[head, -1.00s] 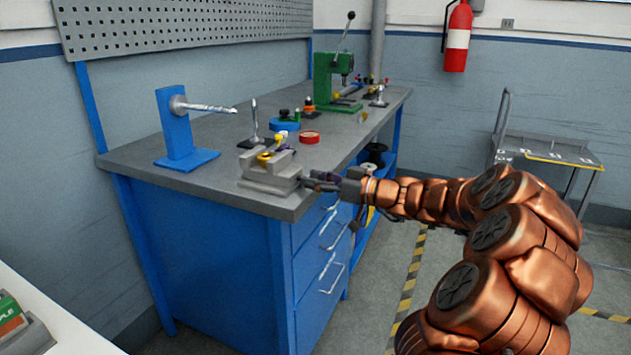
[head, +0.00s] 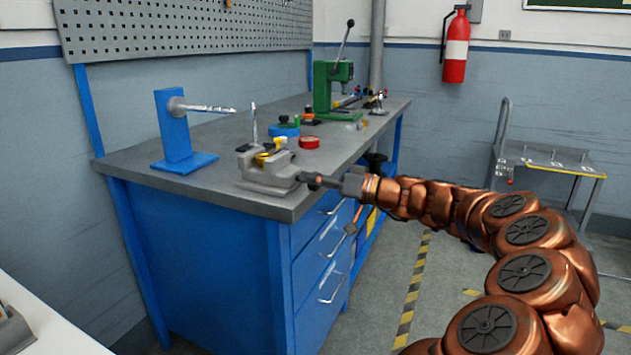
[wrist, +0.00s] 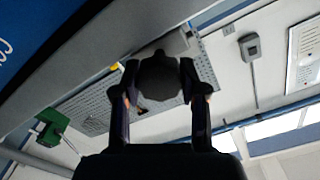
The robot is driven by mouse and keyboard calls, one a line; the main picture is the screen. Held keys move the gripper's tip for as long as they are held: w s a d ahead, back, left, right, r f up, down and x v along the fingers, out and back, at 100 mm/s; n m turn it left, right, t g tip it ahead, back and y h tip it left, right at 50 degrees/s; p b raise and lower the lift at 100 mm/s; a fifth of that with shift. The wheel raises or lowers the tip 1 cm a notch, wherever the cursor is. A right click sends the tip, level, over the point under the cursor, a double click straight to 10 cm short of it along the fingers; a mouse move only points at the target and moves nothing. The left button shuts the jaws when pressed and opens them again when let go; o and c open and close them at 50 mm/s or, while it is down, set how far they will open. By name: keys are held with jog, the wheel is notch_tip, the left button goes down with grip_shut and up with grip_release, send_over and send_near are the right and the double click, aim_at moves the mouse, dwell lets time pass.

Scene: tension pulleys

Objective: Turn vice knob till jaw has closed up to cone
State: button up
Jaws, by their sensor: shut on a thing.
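A grey vice (head: 265,172) sits at the near right corner of the workbench. A yellow piece (head: 264,158), perhaps the cone, shows at its jaws; I cannot tell how wide the gap there is. My gripper (head: 312,180) reaches the vice's right side, at the bench edge. In the wrist view, my gripper (wrist: 160,88) has its two dark fingers on either side of a round dark knob (wrist: 158,76), shut on it. The wrist view is strongly rolled. The vice jaws are not clear in the wrist view.
The grey-topped bench (head: 215,195) also carries a blue stand (head: 178,135) with a pointed rod, a red tape roll (head: 309,142) and a green press (head: 333,90). A cart (head: 550,160) stands at the right. The floor between is clear.

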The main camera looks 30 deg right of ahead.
jog(key=shift+f+m, duration=0.1)
jog(key=shift+m, duration=0.4)
jog(key=o, duration=1.1)
jog(key=n, duration=0.3)
jog(key=shift+r+n+p, duration=0.3)
jog(key=shift+n+p, duration=0.3)
jog(key=shift+p, duration=0.2)
jog(key=shift+n+p, duration=0.4)
jog(key=shift+p, duration=0.35)
jog(key=shift+s+n+p, duration=0.1)
jog(key=shift+n+p, duration=0.3)
jog(key=shift+p, duration=0.75)
